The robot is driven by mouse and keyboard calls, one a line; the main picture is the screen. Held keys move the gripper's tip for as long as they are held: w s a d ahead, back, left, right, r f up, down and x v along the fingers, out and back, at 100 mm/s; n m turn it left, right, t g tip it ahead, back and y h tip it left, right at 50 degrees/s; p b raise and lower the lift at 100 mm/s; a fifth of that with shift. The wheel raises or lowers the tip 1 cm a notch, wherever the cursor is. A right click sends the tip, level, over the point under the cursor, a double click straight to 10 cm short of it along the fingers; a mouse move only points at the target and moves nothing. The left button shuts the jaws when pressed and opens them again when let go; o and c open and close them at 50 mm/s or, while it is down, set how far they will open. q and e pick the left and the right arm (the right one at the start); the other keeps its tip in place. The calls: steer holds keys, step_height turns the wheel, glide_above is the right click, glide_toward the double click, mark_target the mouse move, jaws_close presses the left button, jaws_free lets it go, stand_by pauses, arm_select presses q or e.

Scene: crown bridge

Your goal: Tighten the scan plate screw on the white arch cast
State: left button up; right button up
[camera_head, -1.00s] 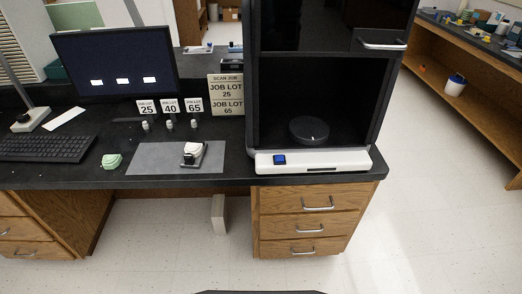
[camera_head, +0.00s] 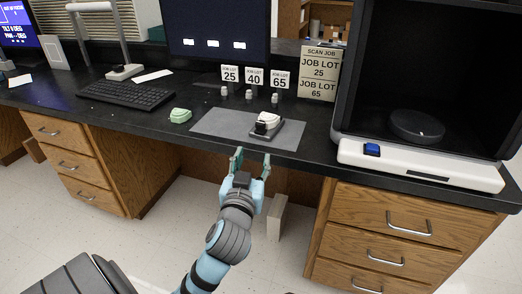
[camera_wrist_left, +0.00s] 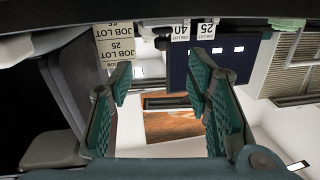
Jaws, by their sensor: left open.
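The white arch cast (camera_head: 268,117) sits on a small dark and grey base, the scan plate (camera_head: 288,132), on a grey mat (camera_head: 215,123) on the black bench. A dark part shows at the cast's front left; I cannot make out the screw. My left gripper (camera_head: 251,162) is open and empty, in front of the bench edge and just short of the mat, apart from the cast. In the left wrist view the teal fingers of my left gripper (camera_wrist_left: 158,82) are spread with nothing between them. My right gripper is not in view.
A pale green cast (camera_head: 180,115) lies left of the mat. Small vials stand before the lot cards (camera_head: 254,77). A scanner cabinet (camera_head: 420,176) with a dark round turntable (camera_head: 417,126) stands at right. A keyboard (camera_head: 128,94) and monitor (camera_head: 215,40) are behind. Drawers (camera_head: 375,223) stand below.

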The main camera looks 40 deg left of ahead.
arm_select(q)
steer(key=r, duration=0.1)
steer(key=b, duration=0.1)
glide_toward(260, 125)
steer(key=x, duration=0.2)
steer(key=b+x, duration=0.2)
steer(key=x, duration=0.5)
steer(key=shift+w+a+f, duration=0.1)
steer(key=shift+a+f, duration=0.05)
steer(key=shift+w+a, duration=0.15)
steer(key=shift+w, duration=0.15)
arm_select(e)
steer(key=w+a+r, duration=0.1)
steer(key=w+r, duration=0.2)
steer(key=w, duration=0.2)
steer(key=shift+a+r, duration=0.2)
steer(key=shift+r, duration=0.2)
